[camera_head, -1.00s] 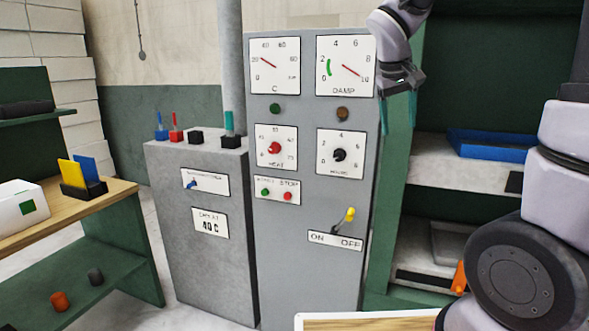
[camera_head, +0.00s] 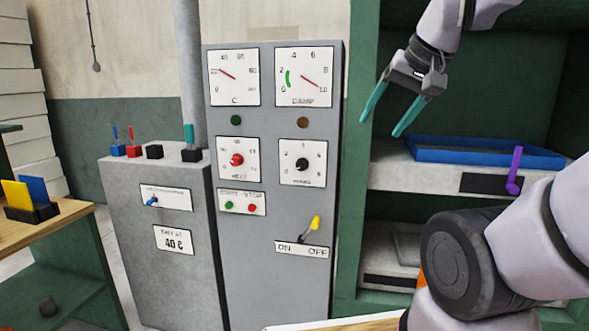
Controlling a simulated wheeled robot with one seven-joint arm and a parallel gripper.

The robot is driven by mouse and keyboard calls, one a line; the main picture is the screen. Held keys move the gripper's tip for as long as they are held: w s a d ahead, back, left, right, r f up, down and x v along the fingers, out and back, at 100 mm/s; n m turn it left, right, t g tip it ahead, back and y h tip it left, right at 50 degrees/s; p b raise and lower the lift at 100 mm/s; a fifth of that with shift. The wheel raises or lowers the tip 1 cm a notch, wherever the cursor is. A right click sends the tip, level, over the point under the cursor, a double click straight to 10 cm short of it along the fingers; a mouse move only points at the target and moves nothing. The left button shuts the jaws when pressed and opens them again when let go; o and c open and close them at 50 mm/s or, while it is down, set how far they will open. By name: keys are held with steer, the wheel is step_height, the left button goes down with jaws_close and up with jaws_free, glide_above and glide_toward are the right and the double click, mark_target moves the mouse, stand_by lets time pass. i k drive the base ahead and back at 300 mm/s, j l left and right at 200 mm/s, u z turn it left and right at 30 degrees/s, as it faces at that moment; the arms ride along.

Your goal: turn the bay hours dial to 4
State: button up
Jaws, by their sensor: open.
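The bay hours dial seems to be the black knob (camera_head: 302,164) on a white numbered plate (camera_head: 291,176), on the right of the grey cabinet's front. The plate's lettering is too small to read surely, and I cannot tell which number the knob points to. My gripper (camera_head: 385,118) is open and empty, its two teal fingers apart and pointing down and left. In the picture it is right of the cabinet and higher than the knob, in front of the green shelving. It touches nothing that I can see.
The grey cabinet (camera_head: 270,280) also has a red HEAT knob (camera_head: 237,160), start and stop buttons, and a yellow-tipped ON/OFF lever (camera_head: 312,227) below the dial. Green shelving on the right holds a blue tray (camera_head: 480,151) and a purple lever (camera_head: 515,170). A lower grey box (camera_head: 170,275) stands left.

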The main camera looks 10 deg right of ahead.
mark_target(301, 164)
steer(key=i+l+z, duration=0.25)
steer(key=i, duration=0.25)
steer(key=i+l+z, duration=0.25)
steer(key=i, duration=0.25)
steer(key=j, duration=0.1)
